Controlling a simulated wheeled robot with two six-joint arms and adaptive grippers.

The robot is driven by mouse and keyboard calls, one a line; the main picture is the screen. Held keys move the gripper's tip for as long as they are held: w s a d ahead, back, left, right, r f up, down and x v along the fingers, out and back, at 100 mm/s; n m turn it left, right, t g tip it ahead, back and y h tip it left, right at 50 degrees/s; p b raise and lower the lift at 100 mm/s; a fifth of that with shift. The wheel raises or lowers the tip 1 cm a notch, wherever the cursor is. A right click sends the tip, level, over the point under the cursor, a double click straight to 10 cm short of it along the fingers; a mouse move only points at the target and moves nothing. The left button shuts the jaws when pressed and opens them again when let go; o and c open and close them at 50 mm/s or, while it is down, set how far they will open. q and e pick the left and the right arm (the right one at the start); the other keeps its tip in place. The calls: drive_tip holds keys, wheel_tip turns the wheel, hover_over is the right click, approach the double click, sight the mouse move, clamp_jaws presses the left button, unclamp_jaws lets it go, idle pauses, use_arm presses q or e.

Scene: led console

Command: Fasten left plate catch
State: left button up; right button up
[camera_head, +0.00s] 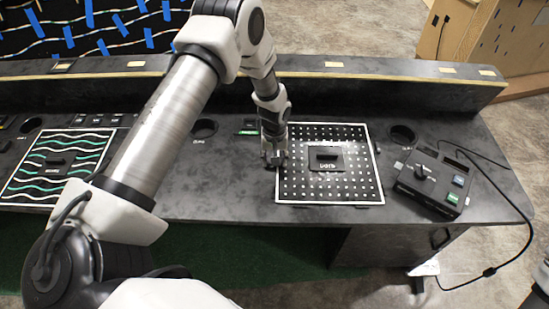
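A black square plate with a white border and rows of light dots (328,187) lies on the dark console. It has a labelled black block (325,159) in its middle. A second plate with wavy green and white lines (42,185) lies at the far left. My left gripper (274,160) points down at the left edge of the dotted plate. It covers the spot there, so any catch under it is hidden. Its fingers are too small to tell open from shut. I cannot make out my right gripper.
A black control box with a knob and green and blue buttons (434,184) stands right of the dotted plate, with a black cable (520,212) trailing off. Round holes (204,129) (402,134) flank the plate. A raised ledge (400,85) runs along the back.

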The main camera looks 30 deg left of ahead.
idle(0.3)
use_arm(q)
drive_tip(key=o, duration=1.2)
drive_tip(key=shift+c, duration=0.2)
wheel_tip(320, 180, up, 12)
